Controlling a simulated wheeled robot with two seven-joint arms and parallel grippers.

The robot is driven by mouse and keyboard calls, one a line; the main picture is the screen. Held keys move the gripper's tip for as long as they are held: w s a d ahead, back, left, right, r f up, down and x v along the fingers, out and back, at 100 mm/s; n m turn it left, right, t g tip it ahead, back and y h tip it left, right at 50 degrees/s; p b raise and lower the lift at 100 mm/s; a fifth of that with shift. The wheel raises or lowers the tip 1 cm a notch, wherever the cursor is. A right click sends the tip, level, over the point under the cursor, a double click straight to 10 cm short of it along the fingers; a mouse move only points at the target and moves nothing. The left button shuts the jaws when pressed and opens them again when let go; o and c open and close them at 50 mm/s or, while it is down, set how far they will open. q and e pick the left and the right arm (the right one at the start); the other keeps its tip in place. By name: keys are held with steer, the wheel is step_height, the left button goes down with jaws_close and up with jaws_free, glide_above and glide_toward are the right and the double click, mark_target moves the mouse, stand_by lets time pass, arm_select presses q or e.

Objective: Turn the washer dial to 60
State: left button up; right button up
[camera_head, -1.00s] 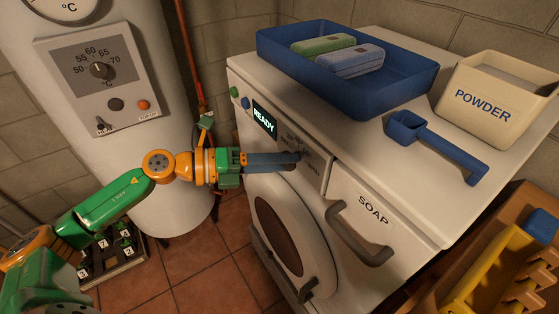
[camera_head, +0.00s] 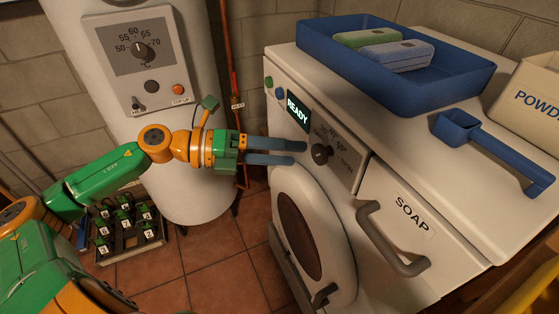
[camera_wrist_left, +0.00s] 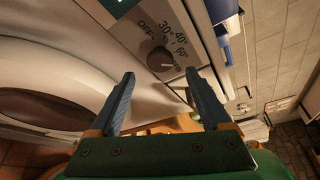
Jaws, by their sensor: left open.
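The washer dial (camera_head: 321,154) is a dark round knob on the washer's front panel, right of the READY display (camera_head: 298,111). It also shows in the left wrist view (camera_wrist_left: 160,60), with OFF, 30°, 40° and 60° printed around it. I cannot clearly tell which mark its pointer faces. My left gripper (camera_head: 298,153) is open, with its two blue fingers pointing at the dial from the left. In the wrist view the fingers (camera_wrist_left: 160,76) stand apart, and the dial lies beyond the gap between them, untouched. My right gripper is not in view.
The washer's round door (camera_head: 308,235) is below the dial, and the SOAP drawer handle (camera_head: 385,240) sticks out at the right. A blue tray (camera_head: 445,85) and scoop (camera_head: 495,155) lie on top. A boiler with its own temperature dial (camera_head: 140,50) stands behind my left arm.

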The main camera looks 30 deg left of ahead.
arm_select(q)
steer(key=shift+v, duration=0.95)
steer(key=shift+a, duration=0.1)
